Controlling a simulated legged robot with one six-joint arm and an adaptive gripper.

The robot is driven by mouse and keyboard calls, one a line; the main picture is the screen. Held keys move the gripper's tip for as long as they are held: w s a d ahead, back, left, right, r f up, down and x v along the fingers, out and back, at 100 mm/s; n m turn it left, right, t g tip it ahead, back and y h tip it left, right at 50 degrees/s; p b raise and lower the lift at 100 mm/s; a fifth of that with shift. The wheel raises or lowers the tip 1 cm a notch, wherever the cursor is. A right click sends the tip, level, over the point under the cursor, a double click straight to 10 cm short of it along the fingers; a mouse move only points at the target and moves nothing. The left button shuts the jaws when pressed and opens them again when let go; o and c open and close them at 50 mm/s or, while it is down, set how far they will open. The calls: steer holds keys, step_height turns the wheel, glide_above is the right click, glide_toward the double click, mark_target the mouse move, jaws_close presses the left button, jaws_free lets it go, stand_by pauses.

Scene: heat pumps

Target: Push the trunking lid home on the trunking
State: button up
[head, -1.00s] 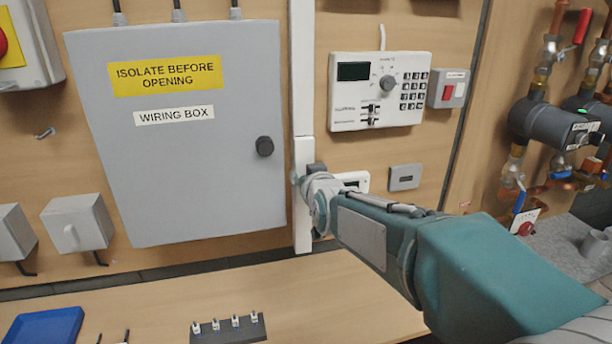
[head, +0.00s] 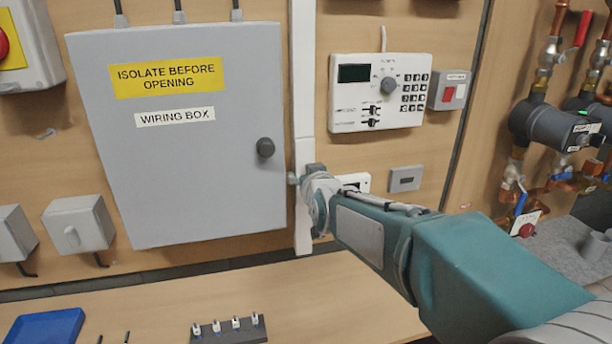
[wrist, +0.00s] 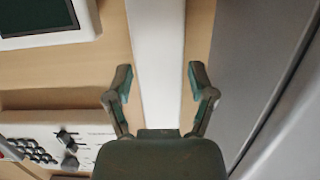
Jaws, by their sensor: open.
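The white trunking (head: 303,70) runs vertically up the wall board, just right of the grey wiring box. A slightly wider white length below it, which looks like the trunking lid (head: 303,150), starts about level with the box's knob and runs down past the box's bottom edge. My gripper (head: 297,180) is at this lower length, and my wrist hides part of it. In the wrist view my gripper (wrist: 159,78) is open, one finger on each side of a white strip (wrist: 157,45). Nothing shows gripped. Contact and how well the lid is seated cannot be told.
The grey wiring box (head: 190,140) stands close on the left. A white control panel (head: 380,92) and a small grey plate (head: 405,178) are on the right. Below is a bench (head: 340,300) with a blue tray (head: 45,326) and a dark rack (head: 228,332). Pipework is far right.

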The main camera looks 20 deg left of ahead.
steer(key=shift+s+d, duration=0.1)
stand_by(0.3)
steer(key=shift+d, duration=1.8)
steer(key=shift+s, duration=0.1)
steer(key=f+v, duration=0.3)
steer(key=v, duration=1)
steer(key=shift+s+d+r, duration=0.15)
steer(key=shift+s+d, duration=0.15)
steer(key=shift+s, duration=0.2)
